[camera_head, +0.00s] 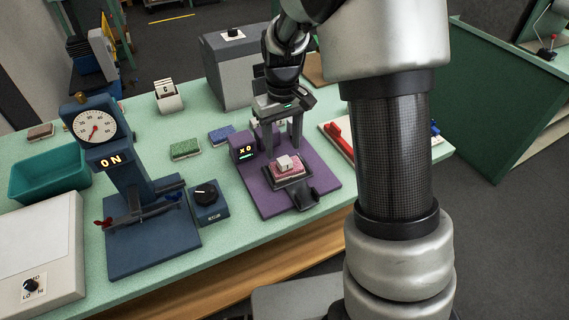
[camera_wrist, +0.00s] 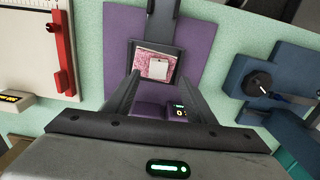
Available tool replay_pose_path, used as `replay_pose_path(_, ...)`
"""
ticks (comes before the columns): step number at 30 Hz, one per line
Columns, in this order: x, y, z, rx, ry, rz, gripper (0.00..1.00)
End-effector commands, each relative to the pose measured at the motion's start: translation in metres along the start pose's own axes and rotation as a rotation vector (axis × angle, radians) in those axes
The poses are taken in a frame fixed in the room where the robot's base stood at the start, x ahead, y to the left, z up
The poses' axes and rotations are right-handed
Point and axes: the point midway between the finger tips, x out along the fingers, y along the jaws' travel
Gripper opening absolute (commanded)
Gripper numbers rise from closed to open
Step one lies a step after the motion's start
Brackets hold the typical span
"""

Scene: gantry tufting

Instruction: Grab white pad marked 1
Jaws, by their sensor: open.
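A small white pad (camera_head: 284,163) lies on a pink, textured block (camera_head: 291,174) in the middle of the purple machine (camera_head: 262,190). In the wrist view the white pad (camera_wrist: 158,68) lies on the pink block (camera_wrist: 146,57) in a dark frame. I cannot read a number on the pad. My gripper (camera_head: 284,146) points down above the purple machine, its two grey fingers apart and empty. In the wrist view the gripper (camera_wrist: 158,80) has a finger on each side of the pad's line, and the pad shows uncovered between and beyond them.
A blue dial machine (camera_head: 130,165) and a blue knob box (camera_head: 209,202) stand to the left. Green (camera_head: 185,148) and blue (camera_head: 221,134) blocks lie behind. A white holder (camera_head: 168,97) stands farther back. A red-handled white board (camera_head: 340,138) lies right of the purple machine.

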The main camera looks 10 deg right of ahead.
Motion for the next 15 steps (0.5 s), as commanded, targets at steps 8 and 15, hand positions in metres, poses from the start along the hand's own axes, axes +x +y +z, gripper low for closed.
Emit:
replay_pose_path(8,0.041,0.004,0.003,0.001,-0.004,-0.001,0.50)
replay_pose_path(15,0.047,0.004,0.002,0.001,-0.001,0.000,0.50)
